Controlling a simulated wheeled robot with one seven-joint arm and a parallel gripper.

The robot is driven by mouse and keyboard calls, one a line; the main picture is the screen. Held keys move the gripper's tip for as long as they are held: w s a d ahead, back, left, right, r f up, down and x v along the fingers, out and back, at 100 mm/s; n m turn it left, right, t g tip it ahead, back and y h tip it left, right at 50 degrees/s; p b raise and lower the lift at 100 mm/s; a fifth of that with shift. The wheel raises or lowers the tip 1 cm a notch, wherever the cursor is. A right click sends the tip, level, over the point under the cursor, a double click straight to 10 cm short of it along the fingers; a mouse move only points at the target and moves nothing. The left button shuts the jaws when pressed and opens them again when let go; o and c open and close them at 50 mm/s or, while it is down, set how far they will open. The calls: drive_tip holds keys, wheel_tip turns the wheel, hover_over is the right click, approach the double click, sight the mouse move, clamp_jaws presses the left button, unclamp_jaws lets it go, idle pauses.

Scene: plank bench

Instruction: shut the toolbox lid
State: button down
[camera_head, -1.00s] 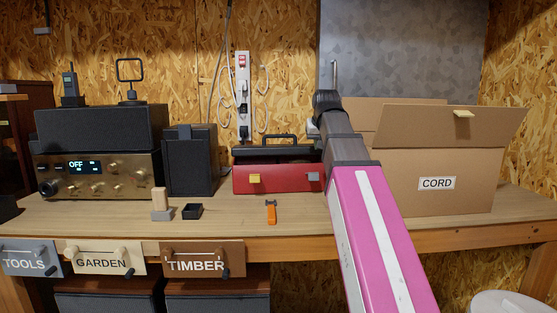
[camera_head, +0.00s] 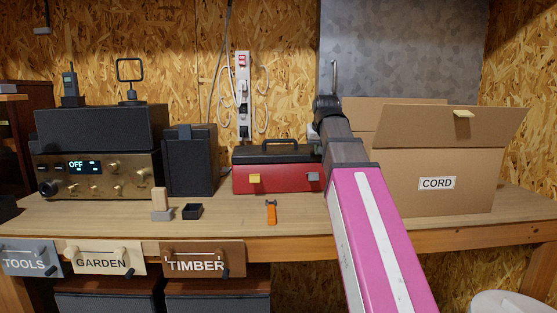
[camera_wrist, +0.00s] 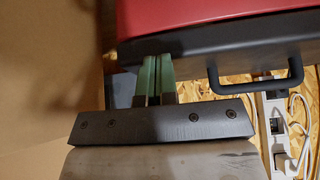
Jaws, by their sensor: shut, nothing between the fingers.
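The red toolbox (camera_head: 275,181) stands on the bench against the back wall, with two latches on its front, one yellow and one grey. Its black lid (camera_head: 270,156) lies low over the box, handle on top; I cannot tell whether it is fully seated. In the wrist view the lid (camera_wrist: 215,48) is a dark band beside the red body (camera_wrist: 220,12), with its handle (camera_wrist: 258,85). My gripper (camera_wrist: 154,62) is shut and empty, its greenish fingertips at the lid's edge, touching or very close. In the head view my arm hides the fingers and the toolbox's right end.
An open cardboard box (camera_head: 465,190) marked CORD stands close to the right of my arm. A black speaker (camera_head: 190,162) stands left of the toolbox. An orange tool (camera_head: 271,212) and a small black tray (camera_head: 192,211) lie in front. A power strip (camera_head: 242,95) hangs behind.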

wheel_tip(320, 180, up, 7)
idle(0.6)
drive_tip(key=shift+s+f, duration=0.1)
